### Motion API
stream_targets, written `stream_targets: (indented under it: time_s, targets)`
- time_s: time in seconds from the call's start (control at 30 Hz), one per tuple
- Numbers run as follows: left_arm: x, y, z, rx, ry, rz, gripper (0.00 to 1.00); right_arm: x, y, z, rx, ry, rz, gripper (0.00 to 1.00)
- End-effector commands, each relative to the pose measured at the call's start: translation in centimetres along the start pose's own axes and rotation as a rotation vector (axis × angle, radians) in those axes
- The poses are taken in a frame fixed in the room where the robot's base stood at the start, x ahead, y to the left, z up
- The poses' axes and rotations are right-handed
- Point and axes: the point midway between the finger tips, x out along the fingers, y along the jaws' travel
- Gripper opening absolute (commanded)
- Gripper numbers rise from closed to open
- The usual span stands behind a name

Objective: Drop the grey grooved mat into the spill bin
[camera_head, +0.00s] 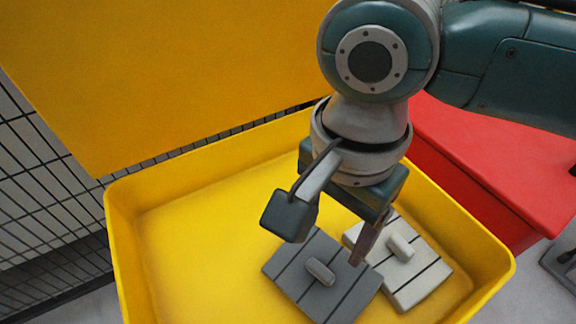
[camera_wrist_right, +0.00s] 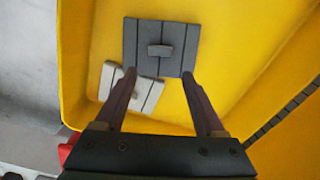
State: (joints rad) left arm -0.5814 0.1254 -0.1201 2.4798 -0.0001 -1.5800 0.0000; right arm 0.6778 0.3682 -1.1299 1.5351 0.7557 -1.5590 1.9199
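The grey grooved mat (camera_head: 305,280) is a dark square pad with grooves and a small raised block in its middle. It is inside the yellow spill bin (camera_head: 165,245), beside a paler grooved mat, and seems to overlap that mat's edge. The wrist view also shows the grey mat (camera_wrist_right: 181,54) beyond the fingertips. My right gripper (camera_head: 366,243) is above the mats, inside the bin's outline. In the wrist view (camera_wrist_right: 159,75) its two fingers stand apart with nothing between them. Whether the grey mat lies fully flat is hard to tell. My left gripper is out of view.
The pale mat (camera_head: 412,277) lies in the bin to the right of the grey one. The bin's raised yellow lid (camera_head: 150,70) stands behind. A red box (camera_head: 500,165) is close to the bin's right. Black wire mesh (camera_head: 40,180) is at left. The bin's left floor is clear.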

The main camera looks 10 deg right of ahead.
Motion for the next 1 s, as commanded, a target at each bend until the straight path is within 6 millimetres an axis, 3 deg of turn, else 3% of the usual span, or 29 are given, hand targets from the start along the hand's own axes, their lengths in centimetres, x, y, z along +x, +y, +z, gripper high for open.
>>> stream_targets:
  time_s: [0.13,0.43,0.8,1.0]
  targets:
    - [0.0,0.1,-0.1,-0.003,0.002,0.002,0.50,0.0,0.0,0.0,0.000,0.000,0.000,0.89]
    - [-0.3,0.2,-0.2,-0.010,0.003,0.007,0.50,-0.5,0.0,0.0,0.000,0.000,0.000,0.89]
    - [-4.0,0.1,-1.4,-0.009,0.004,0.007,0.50,-7.5,0.0,0.0,0.000,-0.001,-0.002,0.89]
    - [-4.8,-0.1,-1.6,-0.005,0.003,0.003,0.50,-9.7,0.0,0.0,-0.001,-0.001,-0.001,0.89]
